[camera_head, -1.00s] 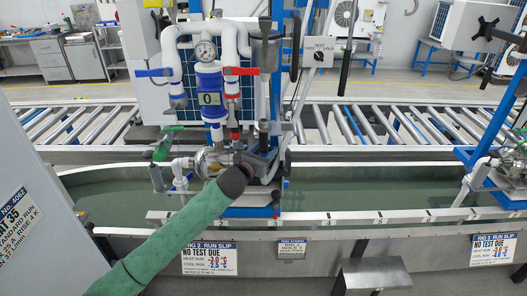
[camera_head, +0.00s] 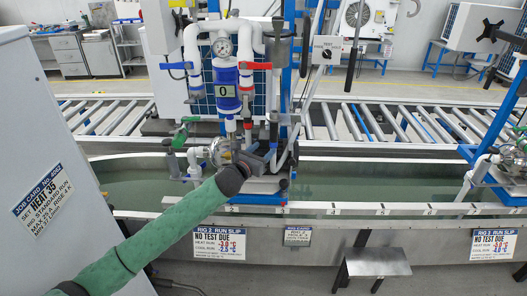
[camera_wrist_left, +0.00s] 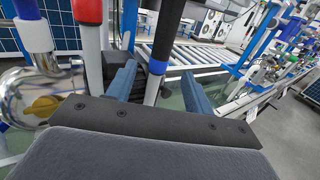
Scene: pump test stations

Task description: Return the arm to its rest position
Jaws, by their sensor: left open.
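My left arm in its green sleeve reaches in from the lower left of the head view. Its dark left gripper (camera_head: 267,158) is low at the front of the pump rig (camera_head: 226,90), beside its lower pipework. The left gripper (camera_wrist_left: 160,86) also shows in the wrist view, with its two blue fingers apart and nothing gripped. A black-and-white rod (camera_wrist_left: 165,45) with a blue band appears between the fingers; I cannot tell whether it stands between or beyond them. My right gripper is not in view.
A steel pump body with a yellow knob (camera_wrist_left: 42,105) is close left of the fingers. A water trough (camera_head: 370,180) runs below the rig, with a roller conveyor (camera_head: 395,122) behind. A white cabinet (camera_head: 40,120) with a job card stands left. A small metal shelf (camera_head: 376,262) juts out at front.

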